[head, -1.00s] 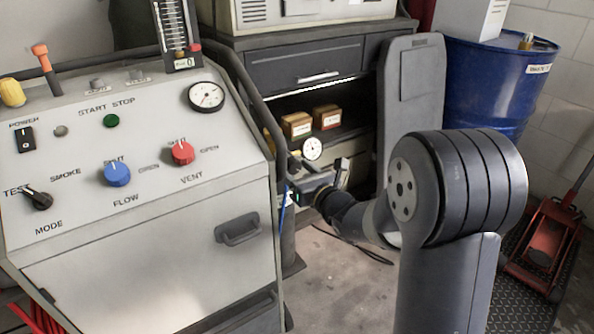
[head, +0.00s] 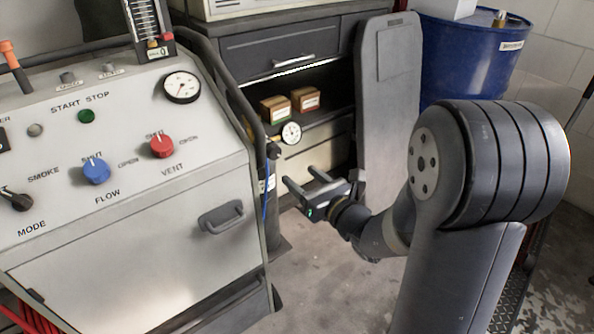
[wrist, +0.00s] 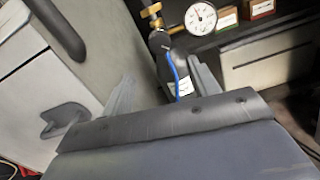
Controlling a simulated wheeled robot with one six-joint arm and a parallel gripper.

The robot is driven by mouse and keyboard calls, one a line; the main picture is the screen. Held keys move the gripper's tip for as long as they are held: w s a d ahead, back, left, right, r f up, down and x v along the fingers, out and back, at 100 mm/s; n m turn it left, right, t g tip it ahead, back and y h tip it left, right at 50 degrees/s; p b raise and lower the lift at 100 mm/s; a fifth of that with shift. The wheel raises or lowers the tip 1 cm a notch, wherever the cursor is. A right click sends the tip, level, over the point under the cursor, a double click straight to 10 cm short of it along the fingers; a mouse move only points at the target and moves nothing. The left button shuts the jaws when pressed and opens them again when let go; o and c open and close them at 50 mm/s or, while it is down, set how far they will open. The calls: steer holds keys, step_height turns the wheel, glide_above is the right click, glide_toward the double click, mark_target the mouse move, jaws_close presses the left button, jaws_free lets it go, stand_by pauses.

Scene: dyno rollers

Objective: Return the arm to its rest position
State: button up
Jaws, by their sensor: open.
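My gripper (head: 302,183) is open and empty. In the head view its two dark fingers point up and left, beside the right side of the grey machine and in front of the dark cabinet. My arm reaches to it from the right, with the large banded joint nearest the camera. In the wrist view the fingers of my gripper (wrist: 161,90) stand apart. Between and beyond them is a dark gas bottle (wrist: 160,50) with a brass valve and a blue hose. Its gauge (head: 291,133) shows behind the fingertips in the head view.
The machine's control panel (head: 115,130) fills the left, with a blue flow knob (head: 96,171), a red vent knob (head: 162,146) and a door handle (head: 221,215). A dark cabinet (head: 283,45) and blue drum (head: 470,60) stand behind. Bare floor (head: 320,275) lies below my gripper.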

mark_target(276, 155)
stand_by(0.3)
steer(key=b+x, duration=0.2)
steer(key=x, duration=0.8)
steer(key=shift+w+a, duration=0.2)
steer(key=shift+a, duration=0.05)
steer(key=shift+w, duration=0.15)
steer(key=shift+n, duration=0.4)
steer(key=shift+m, duration=0.3)
